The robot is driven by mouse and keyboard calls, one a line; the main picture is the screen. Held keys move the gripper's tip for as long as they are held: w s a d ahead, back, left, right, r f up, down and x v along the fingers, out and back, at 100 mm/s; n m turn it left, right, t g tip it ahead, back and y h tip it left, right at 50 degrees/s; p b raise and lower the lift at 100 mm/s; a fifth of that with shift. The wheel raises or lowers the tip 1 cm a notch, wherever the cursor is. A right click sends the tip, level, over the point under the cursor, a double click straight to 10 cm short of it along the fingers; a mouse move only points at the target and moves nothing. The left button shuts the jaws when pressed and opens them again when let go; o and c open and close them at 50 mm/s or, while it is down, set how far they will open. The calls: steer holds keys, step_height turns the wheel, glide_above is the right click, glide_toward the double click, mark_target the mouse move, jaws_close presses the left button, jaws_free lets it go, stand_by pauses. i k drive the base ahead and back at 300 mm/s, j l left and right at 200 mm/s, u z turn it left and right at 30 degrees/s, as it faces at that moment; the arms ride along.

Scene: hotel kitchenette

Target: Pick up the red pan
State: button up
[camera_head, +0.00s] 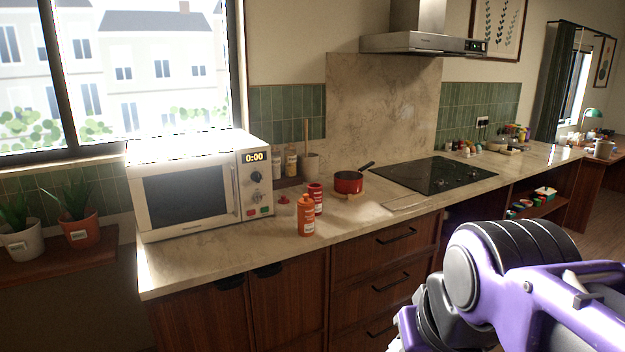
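The red pan (348,183) is small and round with a dark handle pointing up and to the right. It sits upright on the pale counter (270,244), left of the black cooktop (440,174), and appears to rest on a small wooden piece. My purple and black arm is at the lower right, in front of the counter and well apart from the pan. My gripper's fingers are not visible; only the arm links show.
An orange bottle (306,216) and a red container (316,197) stand left of the pan. A white microwave (188,195) fills the counter's left end. A wooden holder (310,162) with utensils and jars stands behind. A range hood (425,44) hangs above the cooktop.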

mark_target(345, 182)
steer(key=i+l, duration=0.45)
steer(key=i+l+u, duration=0.15)
steer(key=i+l, duration=0.75)
steer(key=l, duration=0.25)
steer(key=i+l+u, duration=0.15)
steer(key=i+l, duration=0.25)
steer(key=l, duration=0.15)
